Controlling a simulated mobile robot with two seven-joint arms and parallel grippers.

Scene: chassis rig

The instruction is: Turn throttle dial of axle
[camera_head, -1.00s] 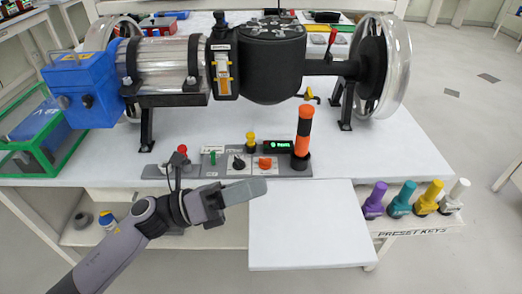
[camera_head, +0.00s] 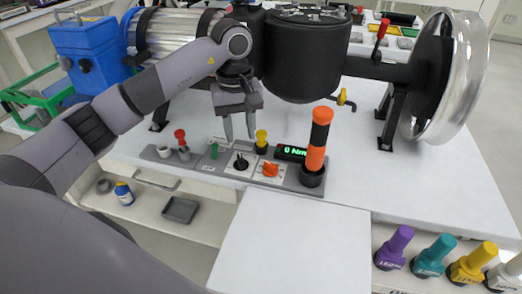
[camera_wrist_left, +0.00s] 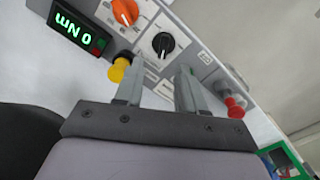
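The axle rig's control panel (camera_head: 222,168) lies flat along the table's front edge. It carries a black dial (camera_head: 241,162) on a white plate and an orange dial (camera_head: 270,170) to its right; I cannot read which is labelled throttle. My left gripper (camera_head: 240,137) points down over the panel's back edge, its two fingers apart and empty. In the left wrist view, the black dial (camera_wrist_left: 163,42) shows just beyond and between the open fingertips (camera_wrist_left: 157,67), not touched. The orange dial (camera_wrist_left: 125,11) is farther off there. My right gripper is out of view.
Around the dials stand a yellow knob (camera_head: 261,138), a green switch (camera_head: 214,151), a red-topped lever (camera_head: 181,141) and a display (camera_head: 291,153) reading 0 Nm. A tall orange-black handle (camera_head: 317,145) rises at right. The black axle housing (camera_head: 303,58) is behind.

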